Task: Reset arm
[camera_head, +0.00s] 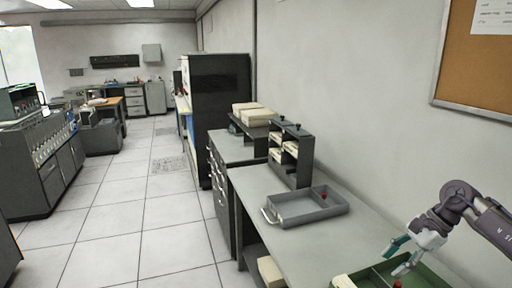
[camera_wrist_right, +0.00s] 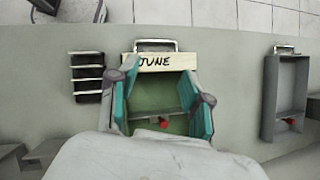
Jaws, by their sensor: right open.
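My right gripper (camera_head: 399,256) is open and empty at the lower right of the head view, above a green tray (camera_head: 432,280). In the right wrist view the teal fingers of this gripper (camera_wrist_right: 163,100) stand apart over the green tray (camera_wrist_right: 164,85). A red knob-like piece (camera_wrist_right: 163,123) in that tray lies below and between the fingers, apart from them. My left gripper is in neither view.
A grey tray (camera_head: 290,217) with a red piece (camera_head: 323,195) sits on the grey bench (camera_head: 258,182). Behind it stands a dark sorter (camera_head: 301,173) holding cream card stacks. A wall rises along the bench's right. Open tiled floor (camera_head: 130,215) lies left.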

